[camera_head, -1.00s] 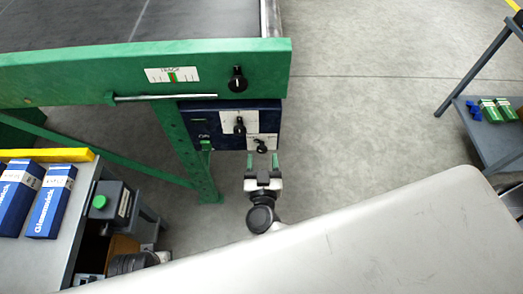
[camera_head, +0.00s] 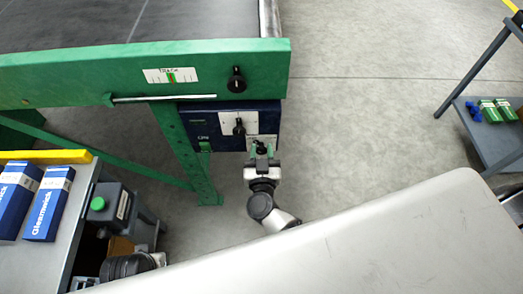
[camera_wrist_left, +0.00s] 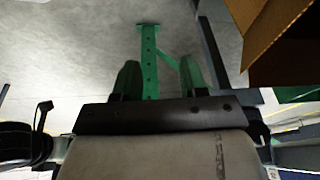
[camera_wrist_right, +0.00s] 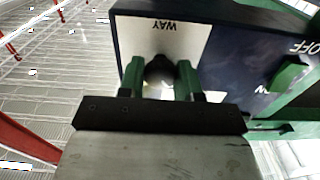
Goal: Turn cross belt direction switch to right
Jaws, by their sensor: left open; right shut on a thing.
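A blue control box (camera_head: 190,118) hangs below the green beam at the end of the machine. The pointer direction of the gripped knob is hidden. A white plate reading "WAY" (camera_wrist_right: 168,30) sits beside it. My left gripper (camera_wrist_left: 160,82) is open and empty, pointing at a green leg and the floor.
Another black knob (camera_head: 236,80) and a scale (camera_head: 171,75) are on the green beam (camera_head: 60,82). Blue boxes (camera_head: 48,205) lie on a grey table at left, near a green button (camera_head: 98,204). A cardboard box (camera_wrist_left: 275,35) is close to my left gripper.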

